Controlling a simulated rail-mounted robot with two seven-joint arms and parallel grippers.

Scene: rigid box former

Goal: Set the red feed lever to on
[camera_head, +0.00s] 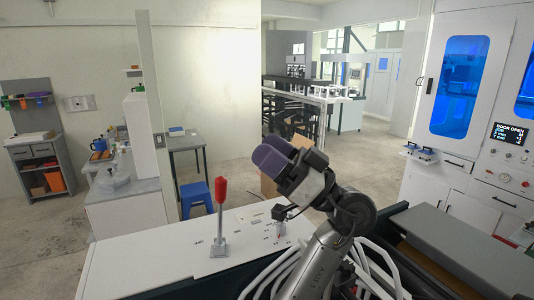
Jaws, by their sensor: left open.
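The red feed lever (221,191) stands upright on a grey metal base on the white panel top (150,262), left of centre. Its red grip is at the top of a thin stem. My left gripper (274,155), with purple finger pads, is up and to the right of the lever in the picture, apart from it. It is open, and I see nothing between its fingers. Small labels are printed on the panel near the lever, too small to read. My right gripper is not in view.
A smaller lever or switch (280,230) sits on the panel to the right, partly beside my arm. A white machine with a "DOOR OPEN" display (508,134) stands at the right.

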